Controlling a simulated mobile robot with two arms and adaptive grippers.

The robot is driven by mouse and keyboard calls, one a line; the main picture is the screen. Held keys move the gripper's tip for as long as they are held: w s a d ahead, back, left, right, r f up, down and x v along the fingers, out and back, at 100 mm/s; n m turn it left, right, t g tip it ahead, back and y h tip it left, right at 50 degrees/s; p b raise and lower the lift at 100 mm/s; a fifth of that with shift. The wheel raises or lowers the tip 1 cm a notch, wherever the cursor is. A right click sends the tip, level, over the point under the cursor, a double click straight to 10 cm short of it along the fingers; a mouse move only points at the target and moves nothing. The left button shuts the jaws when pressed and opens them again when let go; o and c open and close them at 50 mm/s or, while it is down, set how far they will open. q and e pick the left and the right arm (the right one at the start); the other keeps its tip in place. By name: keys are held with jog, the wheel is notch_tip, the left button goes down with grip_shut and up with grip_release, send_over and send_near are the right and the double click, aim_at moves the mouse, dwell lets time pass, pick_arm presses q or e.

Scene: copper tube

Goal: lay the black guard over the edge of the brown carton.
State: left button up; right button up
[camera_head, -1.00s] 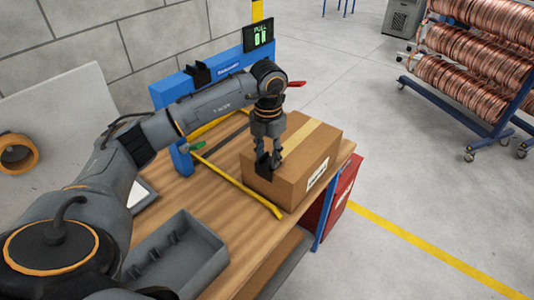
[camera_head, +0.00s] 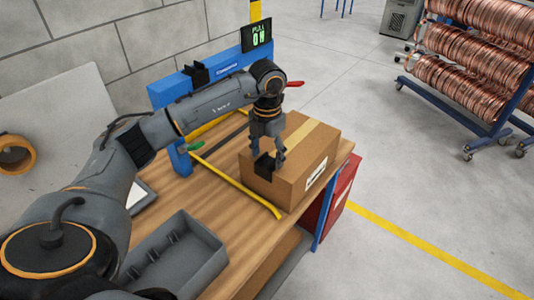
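The brown carton (camera_head: 312,160) stands on the wooden bench near its right end, with a tan tape strip along its top. The small black guard (camera_head: 264,167) sits over the carton's near-left top edge, with part of it down the side face. My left gripper (camera_head: 267,155) is just above the guard, pointing down. Its fingers are spread apart, one to each side of the guard, and look open. Whether a fingertip still touches the guard is too small to tell. My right gripper is not in view.
A yellow bar (camera_head: 240,184) lies on the bench left of the carton. A grey tray (camera_head: 180,262) is at the front. A blue frame with a display (camera_head: 257,35) stands behind. A red box (camera_head: 337,195) is beside the bench, and copper coils (camera_head: 480,50) are far right.

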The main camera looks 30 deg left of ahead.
pick_arm(q)
jog(key=shift+r, duration=0.1)
notch_tip(320, 180, up, 12)
dwell(0.5)
